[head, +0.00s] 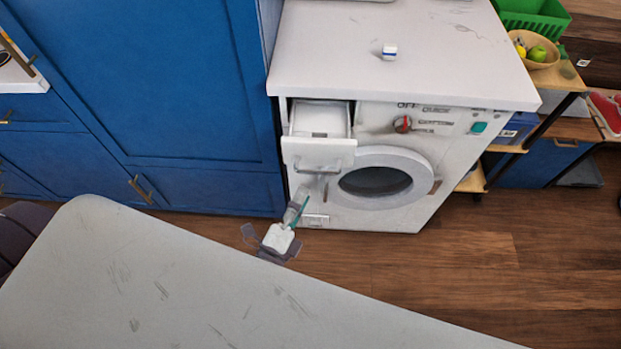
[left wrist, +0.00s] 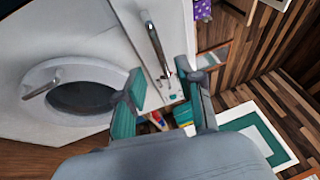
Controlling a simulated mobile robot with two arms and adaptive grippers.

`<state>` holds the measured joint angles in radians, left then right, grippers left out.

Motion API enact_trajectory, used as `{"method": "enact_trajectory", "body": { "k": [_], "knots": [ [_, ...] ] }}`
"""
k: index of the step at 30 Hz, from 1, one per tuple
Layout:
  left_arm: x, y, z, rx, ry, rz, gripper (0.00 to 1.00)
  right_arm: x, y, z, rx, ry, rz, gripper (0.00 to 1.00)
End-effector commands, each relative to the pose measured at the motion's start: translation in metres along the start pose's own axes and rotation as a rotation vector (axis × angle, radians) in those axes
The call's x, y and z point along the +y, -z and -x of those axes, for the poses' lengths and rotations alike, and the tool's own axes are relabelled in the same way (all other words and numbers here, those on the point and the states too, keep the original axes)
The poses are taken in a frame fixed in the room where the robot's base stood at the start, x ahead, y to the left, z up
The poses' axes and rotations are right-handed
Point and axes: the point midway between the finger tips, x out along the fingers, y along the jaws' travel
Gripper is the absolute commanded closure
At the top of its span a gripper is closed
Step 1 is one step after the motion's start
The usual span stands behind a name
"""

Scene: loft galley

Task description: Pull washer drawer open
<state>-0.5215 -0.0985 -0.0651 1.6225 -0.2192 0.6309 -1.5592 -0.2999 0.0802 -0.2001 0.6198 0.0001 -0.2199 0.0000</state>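The white washer (head: 400,205) stands right of the blue cabinets in the head view. Its drawer (head: 320,118) at top left is pulled out, with its inside showing. The drawer front (head: 318,152) carries a bar handle (head: 308,178), also in the left wrist view (left wrist: 155,45). My left gripper (head: 301,193) is just below the drawer front, near the handle. In the left wrist view its teal fingers (left wrist: 163,68) are spread, with the handle's near end between or just beyond them. Contact cannot be told. My right gripper is not in view.
A pale countertop (head: 190,280) fills the foreground. The washer's round door (head: 375,190) is closed. A small white and blue item (head: 389,51) sits on the washer top (head: 440,60). Shelves with a fruit bowl (head: 535,55) stand at right. Wooden floor (head: 460,265) is clear before the washer.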

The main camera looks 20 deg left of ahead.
Motion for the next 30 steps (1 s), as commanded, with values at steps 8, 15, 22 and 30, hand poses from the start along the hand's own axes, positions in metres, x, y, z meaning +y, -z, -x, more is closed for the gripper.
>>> {"method": "enact_trajectory", "body": {
  "k": [8, 15, 22, 30],
  "knots": [
    [0.000, 0.000, 0.038, -0.001, 0.000, 0.001, 0.63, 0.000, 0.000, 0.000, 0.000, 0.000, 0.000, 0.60],
    [0.000, 0.000, 0.042, 0.000, 0.001, 0.000, 0.63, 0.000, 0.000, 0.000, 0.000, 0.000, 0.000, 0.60],
    [0.000, 0.000, 0.042, 0.000, 0.001, 0.000, 0.63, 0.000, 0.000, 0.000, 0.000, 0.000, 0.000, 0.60],
    [0.015, 0.002, 0.044, 0.005, -0.040, 0.044, 0.63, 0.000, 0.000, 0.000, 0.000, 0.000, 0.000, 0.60]
  ]
}}
